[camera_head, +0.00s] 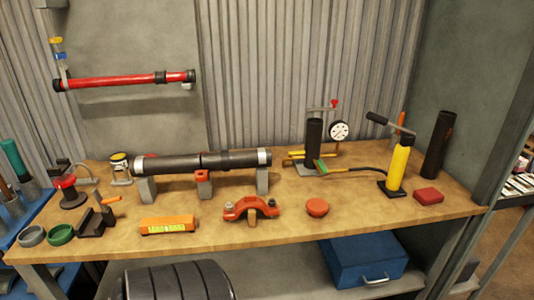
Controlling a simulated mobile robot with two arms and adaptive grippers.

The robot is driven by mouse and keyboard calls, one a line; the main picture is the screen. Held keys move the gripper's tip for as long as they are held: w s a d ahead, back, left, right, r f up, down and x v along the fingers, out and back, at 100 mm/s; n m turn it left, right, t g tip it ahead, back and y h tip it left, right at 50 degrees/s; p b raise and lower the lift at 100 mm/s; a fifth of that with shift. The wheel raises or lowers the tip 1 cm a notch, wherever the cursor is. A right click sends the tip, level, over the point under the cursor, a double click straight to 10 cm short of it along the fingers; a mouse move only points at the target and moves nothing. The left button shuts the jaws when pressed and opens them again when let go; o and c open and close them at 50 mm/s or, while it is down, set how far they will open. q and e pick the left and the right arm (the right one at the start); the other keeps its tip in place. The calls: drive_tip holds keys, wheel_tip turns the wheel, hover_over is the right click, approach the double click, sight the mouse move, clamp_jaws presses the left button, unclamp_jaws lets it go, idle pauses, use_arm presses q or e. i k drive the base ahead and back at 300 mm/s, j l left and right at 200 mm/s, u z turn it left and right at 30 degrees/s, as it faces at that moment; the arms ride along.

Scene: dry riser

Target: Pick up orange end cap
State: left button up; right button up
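A small round orange-red end cap (317,207) lies flat on the wooden workbench (290,228), near the front edge and right of the middle. Bare wood surrounds it, and nothing touches it. An orange-red clamp (250,208) lies to its left, with a gap between them. Neither of my grippers shows in the head view.
A dark pipe (225,161) rests on supports behind. A yellow hand pump (398,168), a red block (428,196) and a pressure gauge (339,131) stand right. An orange level (167,225) lies left. A blue toolbox (366,260) sits below the bench.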

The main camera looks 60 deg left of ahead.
sight(316, 208)
drive_tip(key=u, duration=1.6)
